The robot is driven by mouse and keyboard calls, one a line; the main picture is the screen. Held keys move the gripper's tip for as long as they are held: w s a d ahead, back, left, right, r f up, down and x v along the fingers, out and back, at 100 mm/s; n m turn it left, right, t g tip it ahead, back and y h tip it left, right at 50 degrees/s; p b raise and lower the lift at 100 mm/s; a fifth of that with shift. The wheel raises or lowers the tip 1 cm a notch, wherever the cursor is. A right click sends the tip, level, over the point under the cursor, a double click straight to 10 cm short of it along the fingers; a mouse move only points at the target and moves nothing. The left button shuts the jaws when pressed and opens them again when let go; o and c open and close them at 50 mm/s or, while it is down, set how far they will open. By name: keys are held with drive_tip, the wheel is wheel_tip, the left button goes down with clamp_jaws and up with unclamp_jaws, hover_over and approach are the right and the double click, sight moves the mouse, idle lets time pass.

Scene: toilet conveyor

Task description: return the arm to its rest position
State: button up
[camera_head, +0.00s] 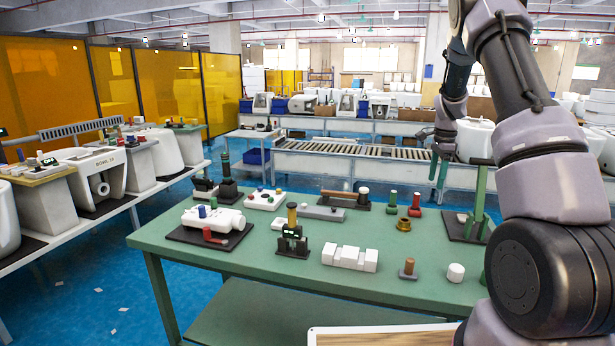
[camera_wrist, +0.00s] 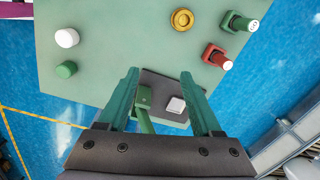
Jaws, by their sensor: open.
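My arm rises along the right side of the head view and bends down over the green table (camera_head: 300,262). My gripper (camera_head: 440,180) hangs above the table's far right part, with its two green fingers apart. In the wrist view my gripper (camera_wrist: 164,85) is open, and nothing is between the fingers. Below it are a dark base plate (camera_wrist: 165,88) with a green post (camera_wrist: 144,100) and a small white block (camera_wrist: 176,105). The gripper looks apart from them. The lower part of the table's right side is hidden behind my arm in the head view.
On the table are a brass ring (camera_head: 403,225), a red stand (camera_head: 414,208), a white cylinder (camera_head: 456,272), a white block (camera_head: 350,258) and a tall green fixture (camera_head: 478,200). A roller conveyor (camera_head: 350,150) runs behind. A bench with toilets (camera_head: 100,175) stands left. Blue floor lies between.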

drive_tip(key=s+a+r+n+t+y, duration=0.1)
drive_tip(key=s+a+r+n+t, duration=0.15)
drive_tip(key=s+a+r, duration=0.5)
drive_tip(key=s+a+r+n+t+y, duration=0.1)
drive_tip(key=s+a+r+n, duration=0.25)
drive_tip(key=s+r, duration=0.75)
drive_tip(key=s+a+r+n+t, duration=0.1)
drive_tip(key=s+a+r+n, duration=0.2)
drive_tip(key=s, duration=0.5)
drive_tip(key=s+a+r+n+t, duration=0.2)
drive_tip(key=s+n, duration=0.3)
drive_tip(key=s, duration=0.4)
drive_tip(key=shift+s+a+r, duration=0.15)
drive_tip(key=shift+a+r, duration=0.35)
drive_tip(key=shift+r, duration=0.25)
